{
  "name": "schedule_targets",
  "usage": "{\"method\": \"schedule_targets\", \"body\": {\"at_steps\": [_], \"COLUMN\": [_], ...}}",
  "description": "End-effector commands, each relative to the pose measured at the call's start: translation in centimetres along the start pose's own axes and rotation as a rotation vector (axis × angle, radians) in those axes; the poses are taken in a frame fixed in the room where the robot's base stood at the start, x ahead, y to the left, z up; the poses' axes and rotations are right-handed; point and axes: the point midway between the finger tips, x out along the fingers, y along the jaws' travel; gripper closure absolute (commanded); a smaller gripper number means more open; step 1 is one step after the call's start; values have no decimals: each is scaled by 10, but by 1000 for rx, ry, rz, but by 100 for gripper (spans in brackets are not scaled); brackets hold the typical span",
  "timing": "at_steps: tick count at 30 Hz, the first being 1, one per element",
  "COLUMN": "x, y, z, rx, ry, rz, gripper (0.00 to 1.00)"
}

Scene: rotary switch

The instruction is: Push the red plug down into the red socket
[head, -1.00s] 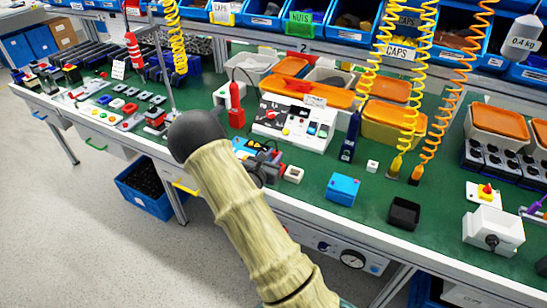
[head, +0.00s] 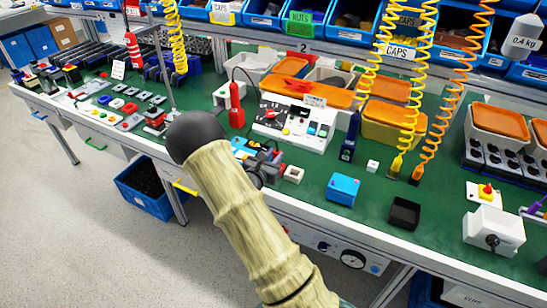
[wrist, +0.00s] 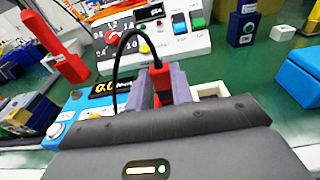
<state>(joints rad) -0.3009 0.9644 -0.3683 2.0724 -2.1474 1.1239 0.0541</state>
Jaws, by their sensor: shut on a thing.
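The red plug (wrist: 159,82) is between the two grey-purple fingers of my gripper (wrist: 164,82) in the wrist view. The fingers are shut on its sides. A black cable rises from its top and arcs down to the left. The plug's lower end is hidden behind the gripper body. I cannot make out the red socket apart from the plug, nor tell whether the two touch. In the head view my arm covers part of this spot, and my gripper shows only small among parts at the bench's front edge.
A white block (head: 293,174) is close by on the right. A tall red holder (head: 237,106) and a white switch panel (head: 291,124) stand behind. A blue box (head: 343,189) lies farther right on the green bench.

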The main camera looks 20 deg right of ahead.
Motion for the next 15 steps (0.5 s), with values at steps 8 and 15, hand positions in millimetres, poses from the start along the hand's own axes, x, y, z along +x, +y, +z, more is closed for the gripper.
{"method": "schedule_targets", "body": {"at_steps": [8,15], "x": [0,1], "y": [0,0], "z": [-1,-6], "rx": [0,0], "ry": [0,0], "rz": [0,0], "gripper": [100,100]}}
